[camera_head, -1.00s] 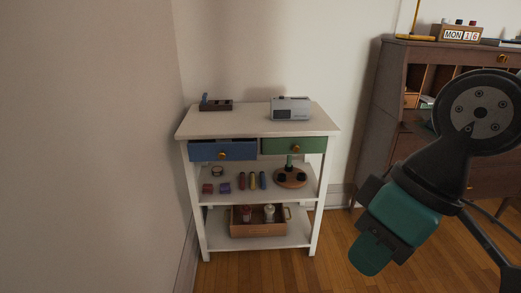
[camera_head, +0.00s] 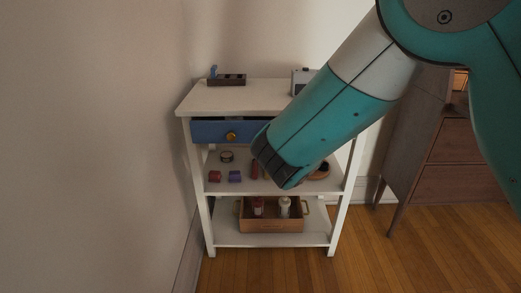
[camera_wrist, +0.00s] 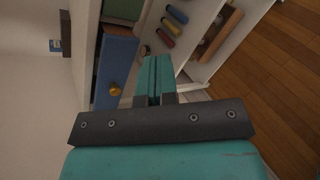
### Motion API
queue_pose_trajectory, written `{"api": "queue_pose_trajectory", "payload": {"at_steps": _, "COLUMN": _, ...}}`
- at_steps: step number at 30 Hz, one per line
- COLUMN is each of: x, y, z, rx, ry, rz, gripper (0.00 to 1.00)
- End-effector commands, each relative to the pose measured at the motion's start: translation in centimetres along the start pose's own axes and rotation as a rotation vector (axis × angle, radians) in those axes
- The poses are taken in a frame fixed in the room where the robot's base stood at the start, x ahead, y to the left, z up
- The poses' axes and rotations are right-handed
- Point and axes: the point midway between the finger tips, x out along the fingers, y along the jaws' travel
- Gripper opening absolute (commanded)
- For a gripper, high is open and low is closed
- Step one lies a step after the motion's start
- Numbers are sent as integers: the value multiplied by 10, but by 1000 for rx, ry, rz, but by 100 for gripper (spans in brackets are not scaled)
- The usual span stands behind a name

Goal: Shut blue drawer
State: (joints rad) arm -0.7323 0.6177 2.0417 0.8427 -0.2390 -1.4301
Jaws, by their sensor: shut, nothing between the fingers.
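The blue drawer (camera_head: 210,132) is at the upper left of the white shelf unit in the head view. A dark gap shows above its front, and it stands slightly open. Its round brass knob (camera_head: 231,136) is clear of my arm. In the wrist view the blue drawer front (camera_wrist: 118,62) is left of my gripper (camera_wrist: 154,62), with the knob (camera_wrist: 116,89) toward me. My gripper is shut and empty, apart from the drawer in that picture. My arm hides the fingers in the head view.
The white shelf unit (camera_head: 240,98) holds a dark tray (camera_head: 227,80) on top, small items on the middle shelf and a wooden crate (camera_head: 271,221) below. A wall is close on the left. A brown cabinet (camera_head: 430,150) stands right; wood floor in front is clear.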

Motion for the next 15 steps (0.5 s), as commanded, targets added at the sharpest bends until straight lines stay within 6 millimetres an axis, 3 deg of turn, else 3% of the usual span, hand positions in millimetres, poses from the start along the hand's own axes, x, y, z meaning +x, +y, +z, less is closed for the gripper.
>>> {"api": "queue_pose_trajectory", "payload": {"at_steps": 1, "x": 14, "y": -1, "z": -28, "rx": -192, "ry": -59, "rz": 88, "gripper": 0}}
{"api": "queue_pose_trajectory", "payload": {"at_steps": 6, "x": 17, "y": 21, "z": -74, "rx": -685, "ry": -264, "rz": 307, "gripper": 0}}
{"api": "queue_pose_trajectory", "payload": {"at_steps": 10, "x": 13, "y": 29, "z": -91, "rx": -860, "ry": -350, "rz": 376, "gripper": 0}}
{"api": "queue_pose_trajectory", "payload": {"at_steps": 15, "x": 24, "y": 37, "z": -90, "rx": -898, "ry": -374, "rz": 387, "gripper": 0}}
